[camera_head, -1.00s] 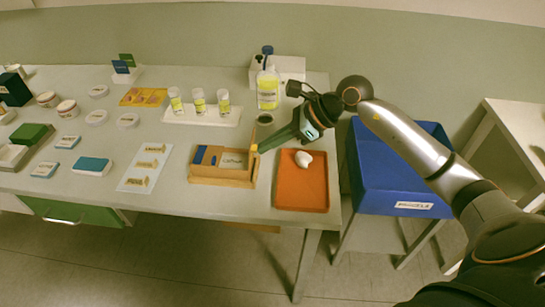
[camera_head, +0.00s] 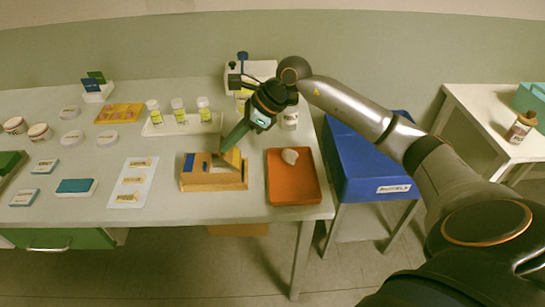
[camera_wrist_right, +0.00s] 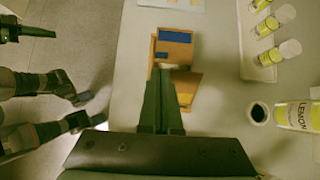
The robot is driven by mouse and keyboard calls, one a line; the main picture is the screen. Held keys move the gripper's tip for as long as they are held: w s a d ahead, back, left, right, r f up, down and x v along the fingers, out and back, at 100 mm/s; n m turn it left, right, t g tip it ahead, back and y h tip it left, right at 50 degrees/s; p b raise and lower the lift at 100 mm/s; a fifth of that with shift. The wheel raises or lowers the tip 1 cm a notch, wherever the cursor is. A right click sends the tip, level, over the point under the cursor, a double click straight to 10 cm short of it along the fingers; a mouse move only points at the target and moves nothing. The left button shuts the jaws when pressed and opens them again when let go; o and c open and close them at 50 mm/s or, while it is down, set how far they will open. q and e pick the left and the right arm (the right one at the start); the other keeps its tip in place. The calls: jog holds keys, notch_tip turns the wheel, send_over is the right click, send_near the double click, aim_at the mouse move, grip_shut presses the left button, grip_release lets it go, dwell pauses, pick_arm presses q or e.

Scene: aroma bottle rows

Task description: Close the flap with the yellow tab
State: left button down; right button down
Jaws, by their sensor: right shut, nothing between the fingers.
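The wooden box (camera_head: 213,185) stands on the table with blue pieces at its left end. Its flap (camera_head: 233,158) is raised and tilted over the right part of the box, so the box is partly open. In the right wrist view the box (camera_wrist_right: 174,48) shows beyond the fingers, with the flap and its yellow tab (camera_wrist_right: 186,98) to their right. My right gripper (camera_head: 223,150) is shut and empty, its fingertips at the flap's upper edge; whether they touch cannot be told.
An orange tray (camera_head: 292,195) with a white lump lies right of the box, and a blue bin (camera_head: 365,165) stands beyond the table edge. Bottles on a white rack (camera_head: 180,125) stand behind. A card with labels (camera_head: 131,183) lies to the left.

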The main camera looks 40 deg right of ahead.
jog(key=shift+w+a, duration=0.3)
jog(key=shift+a, duration=0.1)
jog(key=shift+w+a+h, duration=0.2)
jog(key=shift+a+h, duration=0.1)
jog(key=shift+h, duration=0.1)
jog(key=shift+w+a+f+g+p, duration=0.35)
jog(key=shift+a+f+g, duration=0.1)
jog(key=shift+a, duration=0.1)
jog(key=shift+w+a+h, duration=0.2)
jog(key=shift+a+h, duration=0.1)
jog(key=shift+h, duration=0.1)
jog(key=shift+w+a+f+g+h, duration=0.15)
jog(key=shift+a+f+g+h, duration=0.05)
jog(key=shift+f+g+h, duration=0.2)
jog(key=shift+w+a+f, duration=0.1)
jog(key=shift+a+f, duration=0.05)
jog(key=shift+f, duration=0.1)
jog(key=shift+w+a+f+b, duration=0.35)
jog(key=shift+a+f+b, duration=0.2)
jog(key=shift+f+b, duration=0.2)
jog(key=shift+r, duration=0.15)
